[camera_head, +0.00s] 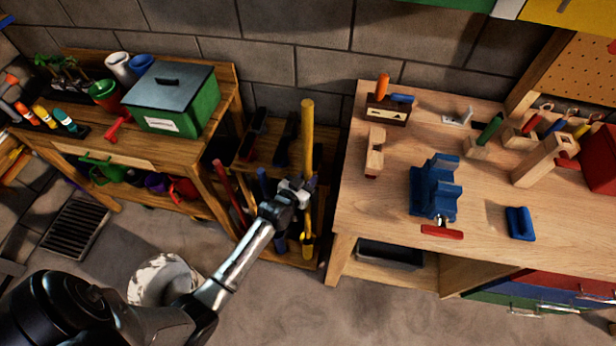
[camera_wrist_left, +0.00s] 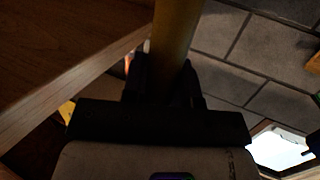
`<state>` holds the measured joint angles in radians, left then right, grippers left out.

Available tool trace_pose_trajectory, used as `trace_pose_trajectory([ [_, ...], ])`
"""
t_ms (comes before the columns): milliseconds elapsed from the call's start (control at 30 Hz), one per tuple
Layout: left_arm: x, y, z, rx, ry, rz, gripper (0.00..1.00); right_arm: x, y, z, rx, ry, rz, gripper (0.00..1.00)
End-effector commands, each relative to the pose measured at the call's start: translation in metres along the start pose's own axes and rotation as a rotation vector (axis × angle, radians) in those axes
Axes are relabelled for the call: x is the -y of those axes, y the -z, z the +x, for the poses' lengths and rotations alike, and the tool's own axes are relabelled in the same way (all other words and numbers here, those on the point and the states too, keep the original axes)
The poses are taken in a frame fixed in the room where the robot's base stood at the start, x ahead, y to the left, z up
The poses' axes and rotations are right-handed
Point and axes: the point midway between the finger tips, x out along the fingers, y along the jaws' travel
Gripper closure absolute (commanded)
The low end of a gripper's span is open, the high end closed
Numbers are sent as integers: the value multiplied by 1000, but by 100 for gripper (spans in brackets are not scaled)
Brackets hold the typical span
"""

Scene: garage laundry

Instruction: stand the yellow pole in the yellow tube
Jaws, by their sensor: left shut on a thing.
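The yellow pole (camera_head: 307,135) stands near upright between the two benches. My left gripper (camera_head: 303,190) is shut on it around its lower half. In the left wrist view the pole (camera_wrist_left: 174,40) runs up from between the dark fingers (camera_wrist_left: 163,85). The yellow tube (camera_head: 308,248) is on the low wooden rack beneath the gripper. The pole's lower end meets the tube's mouth in the picture; I cannot tell whether it is inside or just above or in front. My right gripper is not in view.
A red pole (camera_head: 229,188) and a blue pole (camera_head: 264,186) stand left of the gripper, close by. The workbench (camera_head: 355,215) with a blue vise (camera_head: 434,188) is close on the right. The potting bench (camera_head: 190,175) with a green box (camera_head: 172,105) is on the left.

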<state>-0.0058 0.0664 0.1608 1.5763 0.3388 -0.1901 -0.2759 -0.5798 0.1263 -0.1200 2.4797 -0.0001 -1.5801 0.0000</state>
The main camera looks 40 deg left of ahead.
Motion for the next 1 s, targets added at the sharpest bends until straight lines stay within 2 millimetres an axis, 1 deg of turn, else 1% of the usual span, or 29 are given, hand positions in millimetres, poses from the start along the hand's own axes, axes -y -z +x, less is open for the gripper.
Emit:
trace_pose_trajectory([
  [33,0,-6,1,-2,0,1,100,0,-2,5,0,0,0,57],
  [1000,0,-78,14,-3,0,2,100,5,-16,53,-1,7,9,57],
])
